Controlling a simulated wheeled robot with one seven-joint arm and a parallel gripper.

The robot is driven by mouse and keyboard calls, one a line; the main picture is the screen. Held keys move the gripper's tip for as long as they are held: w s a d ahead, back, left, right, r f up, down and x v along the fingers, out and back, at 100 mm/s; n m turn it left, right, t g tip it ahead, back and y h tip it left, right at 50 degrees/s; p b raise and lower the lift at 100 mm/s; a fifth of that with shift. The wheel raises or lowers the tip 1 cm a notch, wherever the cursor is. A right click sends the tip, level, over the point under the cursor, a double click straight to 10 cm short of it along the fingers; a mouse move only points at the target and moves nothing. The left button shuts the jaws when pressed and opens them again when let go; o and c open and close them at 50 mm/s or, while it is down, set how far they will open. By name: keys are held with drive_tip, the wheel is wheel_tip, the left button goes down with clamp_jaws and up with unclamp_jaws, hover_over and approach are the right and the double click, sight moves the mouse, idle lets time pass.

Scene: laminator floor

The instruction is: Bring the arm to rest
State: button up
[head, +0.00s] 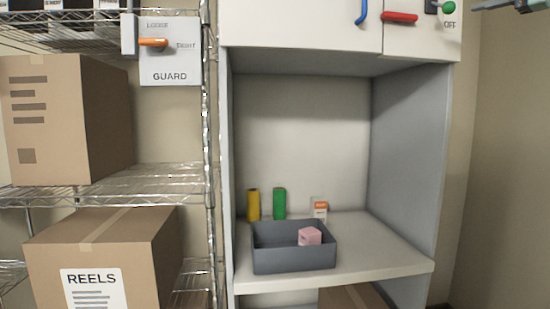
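What looks like part of my gripper (500,4) shows at the top right edge of the head view, cut off by the frame. It is in front of the wall, to the right of the cabinet and well above the shelf. Its fingers are too little in view to tell whether they are open or shut. I see nothing hanging from it. The rest of my arm is out of view.
A grey bin (293,260) holding a pink block (310,236) stands on the cabinet shelf (390,262). Yellow (253,204) and green (279,203) cylinders and a small orange-topped box (320,209) stand behind. A wire rack (170,177) with cartons is left; cabinet handles (400,17) protrude above.

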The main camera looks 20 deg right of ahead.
drive_tip(key=w+a+f+n+g+y, duration=0.1)
drive_tip(key=w+a+f+g, duration=0.3)
drive_tip(key=a+f, duration=0.45)
drive_tip(key=w+a+f+n+g+y, duration=0.1)
drive_tip(key=w+a+f+n+g, duration=0.1)
drive_tip(key=w+a+f, duration=0.6)
drive_tip(key=s+a+f+n+g+p, duration=0.1)
drive_tip(key=s+a+f+n+g, duration=0.15)
drive_tip(key=a+f, duration=0.6)
drive_tip(key=s+a+f+n+g, duration=0.2)
drive_tip(key=a+f+g, duration=0.1)
drive_tip(key=a+f, duration=0.55)
drive_tip(key=s+a+f+n+g+h+p, duration=0.1)
drive_tip(key=s+a+f+n+g+h, duration=0.2)
drive_tip(key=s+a+f+n+g, duration=0.7)
drive_tip(key=s+f+n+t+h, duration=0.1)
drive_tip(key=s+f+n+t, duration=0.1)
drive_tip(key=s+f, duration=0.5)
drive_tip(key=s+f+n+t+h, duration=0.2)
drive_tip(key=s+f, duration=0.5)
drive_tip(key=s, duration=0.5)
drive_tip(key=shift+s+a+f+n+p, duration=0.15)
drive_tip(key=shift+s+a+n+p, duration=0.15)
drive_tip(key=shift+a+n, duration=0.25)
